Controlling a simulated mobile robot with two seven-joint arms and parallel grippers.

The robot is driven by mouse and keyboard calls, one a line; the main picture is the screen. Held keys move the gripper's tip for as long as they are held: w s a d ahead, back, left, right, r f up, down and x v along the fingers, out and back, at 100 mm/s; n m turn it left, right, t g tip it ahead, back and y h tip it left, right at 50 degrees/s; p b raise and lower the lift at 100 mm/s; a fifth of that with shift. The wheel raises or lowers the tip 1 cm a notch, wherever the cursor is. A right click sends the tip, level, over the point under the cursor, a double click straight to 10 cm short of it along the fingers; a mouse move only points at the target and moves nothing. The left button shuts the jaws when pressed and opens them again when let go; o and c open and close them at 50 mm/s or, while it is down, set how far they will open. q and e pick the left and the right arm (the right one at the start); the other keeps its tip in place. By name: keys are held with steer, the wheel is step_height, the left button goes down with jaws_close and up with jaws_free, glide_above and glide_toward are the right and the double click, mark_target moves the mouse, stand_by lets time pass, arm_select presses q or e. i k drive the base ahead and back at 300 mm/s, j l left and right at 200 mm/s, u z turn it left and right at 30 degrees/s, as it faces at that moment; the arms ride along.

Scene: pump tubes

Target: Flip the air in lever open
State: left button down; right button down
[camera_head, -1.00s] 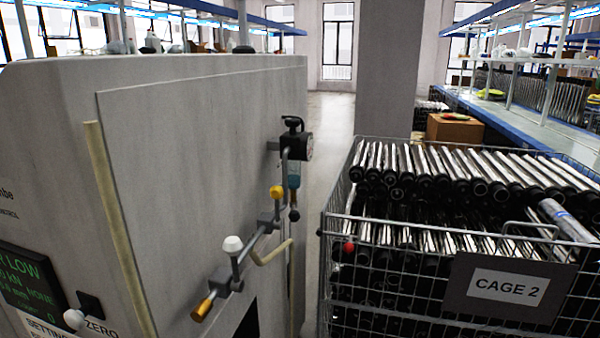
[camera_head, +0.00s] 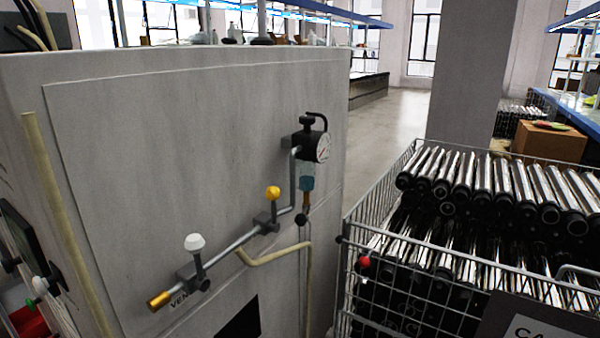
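A grey pipe (camera_head: 240,243) runs along the side of the grey machine cabinet (camera_head: 190,130). It carries a lever with a white knob (camera_head: 195,242) and a lever with a yellow knob (camera_head: 272,193). Both levers stick up from their valve bodies. A partly hidden label reading "VEN" (camera_head: 180,301) sits below the white-knobbed lever. No readable "air in" label shows, so I cannot tell which lever that is. The pipe's lower left end is a brass fitting (camera_head: 159,300). Neither of my grippers is in view.
A dial gauge (camera_head: 321,148) sits at the pipe's upper end, above a small blue filter (camera_head: 306,184). A wire cage (camera_head: 400,262) of metal tubes stands right of the cabinet, with a narrow gap between. Open floor (camera_head: 385,125) lies behind.

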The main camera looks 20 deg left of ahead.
mark_target(272, 193)
steer(key=i+l+u, duration=0.1)
steer(key=i+l, duration=0.2)
steer(key=i+l+u, duration=0.15)
steer(key=i+l, duration=0.2)
steer(key=l, duration=0.2)
